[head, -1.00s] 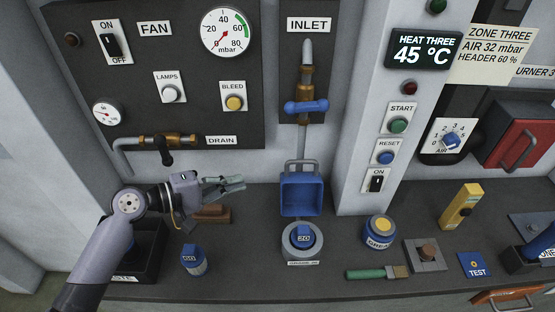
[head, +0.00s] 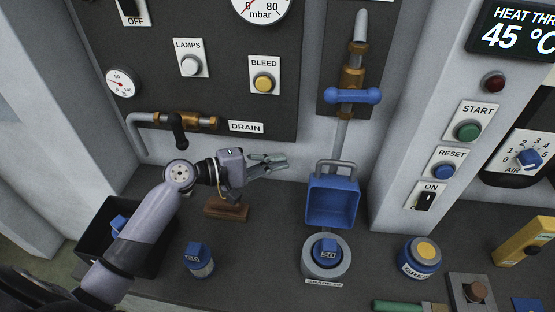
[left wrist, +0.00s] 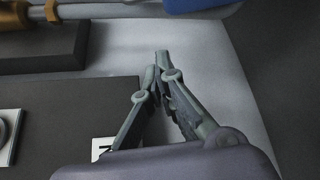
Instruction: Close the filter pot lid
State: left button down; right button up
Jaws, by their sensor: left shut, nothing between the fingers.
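The filter pot (head: 308,268) is a round grey pot on the counter with a blue cartridge marked 20 (head: 327,252) in its opening. Its blue lid (head: 333,202) stands open, tilted up behind the pot, with a grey loop handle (head: 335,166) at its top. My left gripper (head: 281,162) is in the air to the left of the lid, near the wall, apart from it and empty. In the left wrist view its fingers (left wrist: 160,68) meet at the tips. My right gripper is not in view.
A blue-topped cartridge (head: 199,262) and a brown block (head: 227,209) stand left of the pot. A grease tin (head: 420,258) is to its right. The drain pipe with its black lever (head: 179,130) and the inlet valve's blue handle (head: 353,96) project from the wall.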

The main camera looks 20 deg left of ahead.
pick_arm(q)
jog(key=r+p+x, duration=0.1)
jog(key=p+x, duration=0.1)
jog(key=x, duration=0.6)
jog(key=s+p, duration=0.1)
jog(key=s, duration=0.1)
jog(key=s+p, duration=0.1)
jog(key=s, duration=0.1)
jog(key=shift+d+r+p, duration=0.2)
jog(key=shift+d+p, duration=0.15)
jog(key=shift+d, duration=0.05)
jog(key=shift+d, duration=0.1)
